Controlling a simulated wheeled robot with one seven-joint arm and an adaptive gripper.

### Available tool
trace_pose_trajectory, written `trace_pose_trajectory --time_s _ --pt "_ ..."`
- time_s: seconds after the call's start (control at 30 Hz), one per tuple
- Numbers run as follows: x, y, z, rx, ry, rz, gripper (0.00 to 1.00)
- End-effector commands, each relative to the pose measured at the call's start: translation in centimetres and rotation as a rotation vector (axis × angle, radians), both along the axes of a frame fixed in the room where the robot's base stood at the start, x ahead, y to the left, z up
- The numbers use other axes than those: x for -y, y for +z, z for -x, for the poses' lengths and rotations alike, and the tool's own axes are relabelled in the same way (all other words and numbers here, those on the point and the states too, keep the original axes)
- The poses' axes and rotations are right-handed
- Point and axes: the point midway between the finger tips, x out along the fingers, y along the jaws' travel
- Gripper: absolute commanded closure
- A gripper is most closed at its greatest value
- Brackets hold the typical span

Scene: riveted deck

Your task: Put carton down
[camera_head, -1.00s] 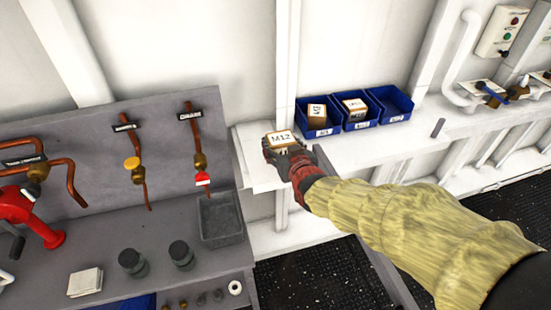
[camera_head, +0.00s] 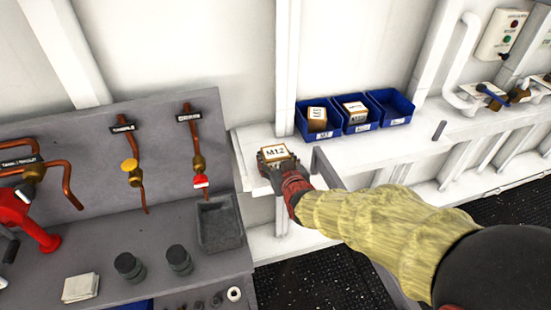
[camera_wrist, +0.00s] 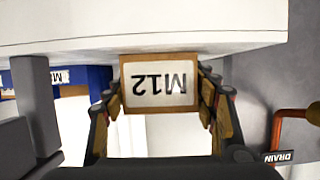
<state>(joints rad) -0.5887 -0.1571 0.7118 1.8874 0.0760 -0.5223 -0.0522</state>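The carton (camera_head: 274,153) is a small brown box with a white label reading M12. It is at the left end of the white shelf (camera_head: 370,145); I cannot tell whether its underside touches the shelf. My gripper (camera_head: 280,163) reaches it from the near side. In the wrist view the carton (camera_wrist: 160,84) sits between the two fingers (camera_wrist: 160,95), with a pad against each side, and its label reads upside down. The gripper is shut on it.
Three blue bins stand on the shelf right of the carton: the left (camera_head: 315,134) and middle (camera_head: 357,125) hold cartons, the right (camera_head: 392,118) looks empty. A grey workbench (camera_head: 110,285) with copper pipes and a grey tray (camera_head: 219,243) is at left.

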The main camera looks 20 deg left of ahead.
Motion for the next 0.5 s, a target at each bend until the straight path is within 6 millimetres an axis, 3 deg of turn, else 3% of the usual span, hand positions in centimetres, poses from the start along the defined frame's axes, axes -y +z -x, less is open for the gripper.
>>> trace_pose_trajectory --time_s 0.27,0.5 --pt "0.00 0.04 0.01 0.000 0.000 0.000 0.26" --pt "0.00 0.04 0.00 0.000 0.000 0.000 0.25"
